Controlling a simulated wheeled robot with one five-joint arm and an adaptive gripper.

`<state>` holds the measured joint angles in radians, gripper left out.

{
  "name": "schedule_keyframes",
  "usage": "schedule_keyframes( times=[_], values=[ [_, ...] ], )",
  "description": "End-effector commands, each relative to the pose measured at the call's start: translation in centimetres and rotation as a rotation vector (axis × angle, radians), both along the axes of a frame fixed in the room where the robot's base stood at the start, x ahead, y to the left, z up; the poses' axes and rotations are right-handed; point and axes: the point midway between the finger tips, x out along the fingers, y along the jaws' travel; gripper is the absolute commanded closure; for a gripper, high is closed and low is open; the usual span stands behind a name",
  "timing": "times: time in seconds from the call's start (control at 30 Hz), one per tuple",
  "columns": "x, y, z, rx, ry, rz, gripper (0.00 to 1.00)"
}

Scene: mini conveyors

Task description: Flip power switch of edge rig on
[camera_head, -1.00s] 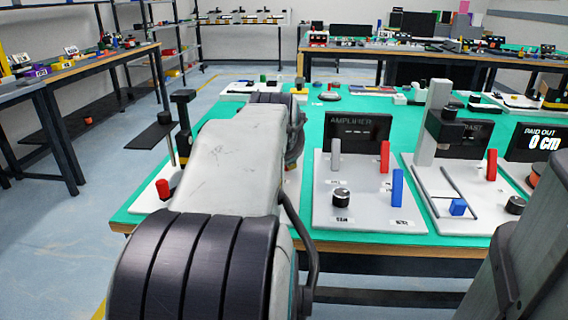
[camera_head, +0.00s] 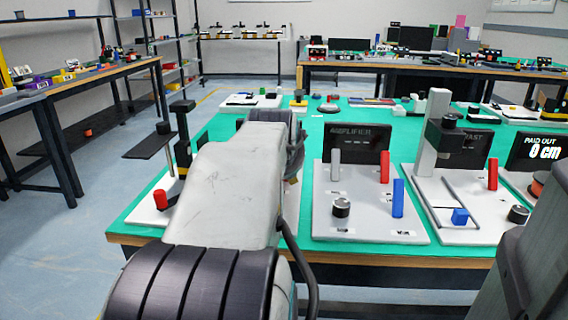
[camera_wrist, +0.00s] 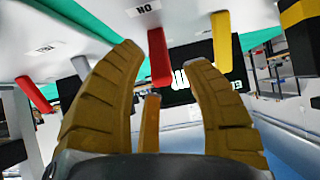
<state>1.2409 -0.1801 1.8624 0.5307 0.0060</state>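In the wrist view my gripper (camera_wrist: 166,62) is open, its two curved brown fingers apart. A red lever (camera_wrist: 158,55) hangs from a white panel (camera_wrist: 90,22) beyond the fingertips, in the gap between them. A label (camera_wrist: 143,9) reading ON upside down lies beside its base. An orange upright piece (camera_wrist: 149,122) shows between the fingers, nearer the palm; I cannot tell what it is. A dark display (camera_wrist: 180,86) is partly hidden by the right finger. In the head view my arm covers the gripper and most of this rig. No name for the edge rig is readable.
The amplifier panel (camera_head: 322,215) and its neighbour with a blue cube (camera_head: 460,216) stand to the right on the green table (camera_head: 140,222). A red knob (camera_head: 160,198) sits left of my arm. A yellow-black block (camera_wrist: 300,40) is at the wrist view's right.

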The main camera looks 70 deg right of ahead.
Motion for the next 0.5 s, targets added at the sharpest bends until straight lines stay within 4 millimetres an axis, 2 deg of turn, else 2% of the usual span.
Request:
schedule_keyframes(
  times=[0.3, 0.5],
  values=[
    [0.0, 0.3, 0.3, -0.002, -0.001, 0.001, 0.56],
    [-0.6, 1.9, 1.7, -0.005, -0.002, 0.001, 0.56]
  ],
)
